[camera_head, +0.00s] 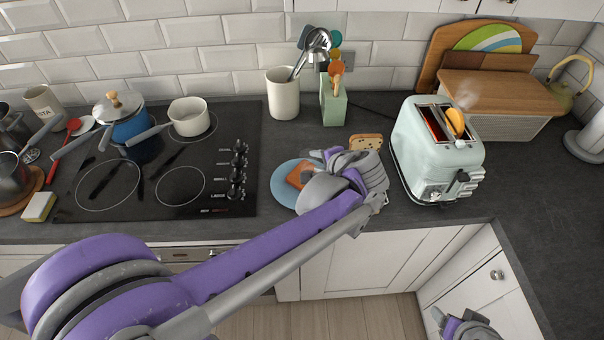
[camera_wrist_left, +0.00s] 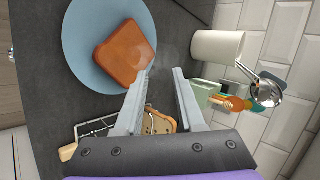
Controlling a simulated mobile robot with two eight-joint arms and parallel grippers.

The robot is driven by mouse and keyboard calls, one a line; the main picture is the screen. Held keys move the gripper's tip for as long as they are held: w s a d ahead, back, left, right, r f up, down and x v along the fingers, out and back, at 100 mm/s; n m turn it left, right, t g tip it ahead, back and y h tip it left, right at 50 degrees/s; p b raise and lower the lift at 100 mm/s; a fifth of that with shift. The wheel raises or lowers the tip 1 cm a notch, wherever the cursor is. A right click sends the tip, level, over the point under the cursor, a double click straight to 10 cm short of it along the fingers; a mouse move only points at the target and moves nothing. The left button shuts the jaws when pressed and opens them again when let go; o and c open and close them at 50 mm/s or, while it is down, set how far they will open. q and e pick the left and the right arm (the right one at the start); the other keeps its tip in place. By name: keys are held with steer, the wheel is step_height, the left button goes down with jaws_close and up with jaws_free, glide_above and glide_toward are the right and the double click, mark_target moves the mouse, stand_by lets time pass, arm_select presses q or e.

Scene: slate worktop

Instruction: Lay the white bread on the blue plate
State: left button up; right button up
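The blue plate (camera_head: 287,193) lies on the worktop right of the hob, with an orange-brown bread slice (camera_head: 298,176) on it; both also show in the left wrist view, the plate (camera_wrist_left: 83,65) and the slice (camera_wrist_left: 124,52). A golden slice (camera_head: 455,122) sticks out of the toaster. I cannot tell which is the white bread. My left gripper (camera_wrist_left: 164,73) is open and empty, over the plate's right side. My right gripper (camera_head: 468,325) is low at the bottom right; its fingers are unclear.
A utensil crock (camera_head: 283,93) and a green utensil block (camera_head: 334,103) stand behind the plate. A wooden-lidded bread bin (camera_head: 505,125) stands behind the toaster. The hob (camera_head: 160,180) with pots is on the left.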

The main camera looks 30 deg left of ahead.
arm_select(q)
steer(key=shift+s+d+r, duration=0.15)
steer(key=shift+d+r, duration=0.05)
steer(key=shift+r, duration=0.05)
arm_select(e)
steer(key=shift+w+r, duration=0.15)
steer(key=shift+r, duration=0.05)
arm_select(q)
step_height(320, 180, up, 8)
steer(key=s+d+p, duration=0.1)
steer(key=s+p, duration=0.1)
steer(key=shift+d, duration=0.4)
arm_select(e)
steer(key=r, duration=0.1)
steer(key=w+r, duration=0.1)
steer(key=r, duration=0.1)
steer(key=shift+w+r+t, duration=0.2)
steer(key=shift+w+t, duration=0.1)
steer(key=shift+w, duration=0.05)
arm_select(q)
steer(key=s+d+f+n+h, duration=0.2)
steer(key=s+f+n+h, duration=0.5)
steer(key=s+f, duration=0.4)
steer(key=s+h, duration=0.1)
steer(key=s, duration=0.3)
steer(key=shift+f, duration=0.25)
arm_select(e)
steer(key=shift+w, duration=0.15)
stand_by(1.9)
